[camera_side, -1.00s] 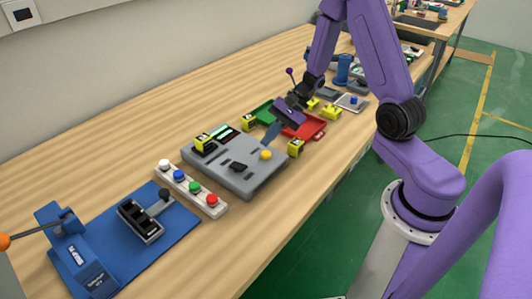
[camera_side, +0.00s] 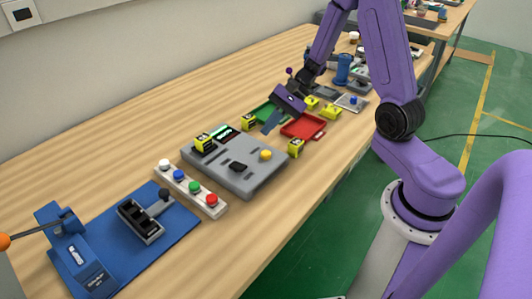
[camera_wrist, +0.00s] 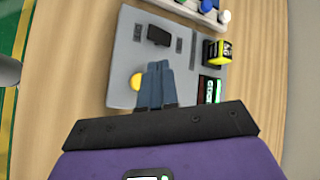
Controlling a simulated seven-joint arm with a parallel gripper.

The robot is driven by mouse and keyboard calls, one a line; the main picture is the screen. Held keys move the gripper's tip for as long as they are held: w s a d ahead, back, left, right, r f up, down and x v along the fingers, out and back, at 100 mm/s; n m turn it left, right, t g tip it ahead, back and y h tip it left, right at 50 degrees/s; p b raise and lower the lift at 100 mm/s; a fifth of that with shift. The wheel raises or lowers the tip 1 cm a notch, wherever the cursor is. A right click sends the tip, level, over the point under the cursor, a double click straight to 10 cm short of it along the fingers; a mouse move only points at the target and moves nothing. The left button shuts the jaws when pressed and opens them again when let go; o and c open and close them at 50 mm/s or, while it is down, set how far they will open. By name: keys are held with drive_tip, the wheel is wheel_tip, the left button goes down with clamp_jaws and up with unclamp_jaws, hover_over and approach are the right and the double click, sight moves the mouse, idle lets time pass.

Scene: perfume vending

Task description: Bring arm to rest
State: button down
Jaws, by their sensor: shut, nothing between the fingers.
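My gripper (camera_side: 270,124) is in the side view above the bench, over the gap between the grey panel and the coloured trays. Its fingers point down towards the near left, and they are shut with nothing between them. In the wrist view my gripper (camera_wrist: 157,90) shows its two fingers together, in front of the grey panel (camera_wrist: 126,72). The grey panel (camera_side: 225,176) has a yellow button (camera_side: 265,155) and a small lit screen (camera_side: 222,133).
A green tray (camera_side: 262,108) and a red tray (camera_side: 304,127) lie by my gripper. Several yellow-black boxes (camera_side: 296,148) stand around. A white button strip (camera_side: 182,185) and a blue fixture (camera_side: 165,243) lie at the left. The bench's back left is clear.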

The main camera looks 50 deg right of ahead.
drive_tip(key=s+a+r+n+g+h, duration=0.35)
drive_tip(key=s+a+n+g, duration=0.25)
drive_tip(key=s+a+n, duration=0.45)
drive_tip(key=s+d+r+n+t+h, duration=0.1)
drive_tip(key=s+d+r+n+h, duration=0.1)
drive_tip(key=s+n, duration=0.5)
drive_tip(key=s+d+r+n+t+h, duration=0.1)
drive_tip(key=s+r+n+t+h, duration=0.1)
drive_tip(key=s+n, duration=0.5)
drive_tip(key=shift+s+d+r+n+h, duration=0.3)
drive_tip(key=shift+d+n+h, duration=0.05)
drive_tip(key=shift+d+h, duration=0.1)
